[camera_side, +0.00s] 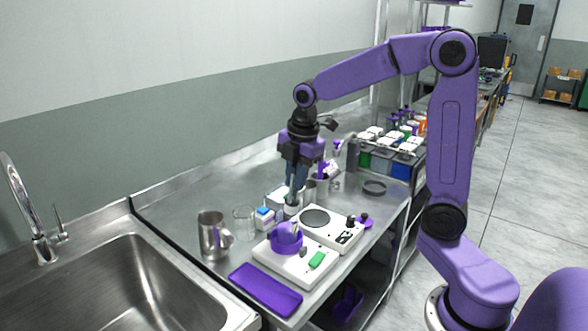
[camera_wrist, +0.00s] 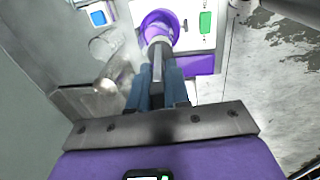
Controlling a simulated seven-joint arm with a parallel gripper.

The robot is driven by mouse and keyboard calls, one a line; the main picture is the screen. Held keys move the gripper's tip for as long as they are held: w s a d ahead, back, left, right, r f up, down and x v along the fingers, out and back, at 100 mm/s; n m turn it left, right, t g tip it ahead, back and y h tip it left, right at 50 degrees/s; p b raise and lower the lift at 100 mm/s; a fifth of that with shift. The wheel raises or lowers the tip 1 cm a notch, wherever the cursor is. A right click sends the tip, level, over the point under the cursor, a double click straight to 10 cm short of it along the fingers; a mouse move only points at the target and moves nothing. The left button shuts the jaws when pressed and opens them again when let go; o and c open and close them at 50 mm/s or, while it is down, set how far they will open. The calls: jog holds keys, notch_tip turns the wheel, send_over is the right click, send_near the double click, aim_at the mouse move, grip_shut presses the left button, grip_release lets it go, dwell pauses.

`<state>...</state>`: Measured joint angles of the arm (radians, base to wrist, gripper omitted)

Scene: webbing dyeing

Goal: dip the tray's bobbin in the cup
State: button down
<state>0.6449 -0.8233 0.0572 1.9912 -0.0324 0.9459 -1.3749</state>
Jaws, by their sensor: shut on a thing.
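My gripper (camera_side: 294,194) points down, its blue fingers shut on a narrow grey piece that I take to be the bobbin (camera_side: 292,210). In the wrist view the fingers (camera_wrist: 157,82) close around the bobbin (camera_wrist: 158,53), which reaches toward the purple cup (camera_wrist: 145,22). In the side view the cup (camera_side: 286,243) stands on a white device, and the held piece shows above and behind it. Whether the bobbin's lower end is inside the cup I cannot tell. The flat purple tray (camera_side: 265,290) lies at the front and looks empty; its corner shows in the wrist view (camera_wrist: 198,66).
The white device (camera_side: 304,268) has a green display. A second white device (camera_side: 338,230) with a dark round plate sits behind it. A metal jug (camera_side: 211,236) and a clear beaker (camera_side: 244,222) stand to the left, near the sink (camera_side: 130,290). Several containers crowd the back.

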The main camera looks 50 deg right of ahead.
aim_at(293, 201)
jog(key=shift+w+f, duration=0.2)
jog(key=shift+f, duration=1.2)
jog(key=shift+w+f, duration=0.25)
jog(key=shift+f, duration=1.15)
jog(key=shift+w+f, duration=0.2)
jog(key=shift+f, duration=1.2)
jog(key=shift+s+f, duration=0.1)
jog(key=shift+f, duration=0.35)
jog(key=shift+s+r, duration=0.1)
jog(key=shift+r, duration=1.6)
jog(key=shift+s+r, duration=0.2)
jog(key=shift+r, duration=0.8)
jog(key=shift+s+r, duration=0.15)
jog(key=shift+r, duration=0.85)
jog(key=shift+s+r, duration=0.2)
jog(key=shift+r, duration=0.8)
jog(key=shift+r, duration=2.05)
